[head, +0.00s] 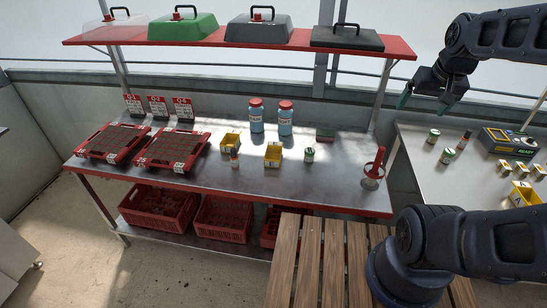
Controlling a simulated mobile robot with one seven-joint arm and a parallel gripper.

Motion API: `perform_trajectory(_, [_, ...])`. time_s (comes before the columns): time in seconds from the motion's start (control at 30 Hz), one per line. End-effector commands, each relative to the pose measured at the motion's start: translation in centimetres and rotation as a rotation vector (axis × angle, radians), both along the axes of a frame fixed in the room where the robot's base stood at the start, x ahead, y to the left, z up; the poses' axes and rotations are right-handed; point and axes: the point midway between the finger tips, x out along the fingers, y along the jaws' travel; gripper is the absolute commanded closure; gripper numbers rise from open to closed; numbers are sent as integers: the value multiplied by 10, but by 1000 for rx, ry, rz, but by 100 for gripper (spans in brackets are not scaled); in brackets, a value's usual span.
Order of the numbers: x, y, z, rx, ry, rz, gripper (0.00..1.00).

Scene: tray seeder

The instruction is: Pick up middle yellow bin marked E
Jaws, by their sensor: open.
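Two yellow bins stand on the metal bench: one farther back (231,137), one nearer and to the right (273,160). Both have pale labels on the front, too small to read, so I cannot tell which is marked E. Another yellow bin (527,187) with a label that looks like A stands on the right table, partly cut off by the picture's edge. My gripper (424,104) is open and empty, high at the upper right, pointing down. It is well to the right of the bench bins and above them.
Two red trays (113,143) (174,147) lie at the bench's left. Two blue bottles with red lids (256,118) (285,121) stand behind the bins. Small jars (309,155) (235,160) stand close by. A red-handled tool (373,170) stands at right. A red shelf (230,40) with covers hangs above.

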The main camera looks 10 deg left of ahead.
Motion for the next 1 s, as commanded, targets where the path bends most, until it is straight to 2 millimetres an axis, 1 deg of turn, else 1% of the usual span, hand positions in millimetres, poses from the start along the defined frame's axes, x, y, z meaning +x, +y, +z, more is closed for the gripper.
perform_trajectory(0.03, [12, 7, -3, 13, 13, 8, 9])
perform_trajectory(0.1, [29, 15, -7, 31, 22, 10, 9])
perform_trajectory(0.27, [65, 38, -18, 64, 45, 11, 9])
perform_trajectory(0.47, [107, 73, -39, 91, 76, 6, 9])
perform_trajectory(0.67, [144, 114, -66, 101, 102, -1, 9])
perform_trajectory(0.7, [150, 124, -72, 102, 107, -3, 9])
perform_trajectory(0.87, [174, 161, -100, 95, 121, -9, 9])
perform_trajectory(1.0, [190, 197, -126, 84, 127, -13, 9])
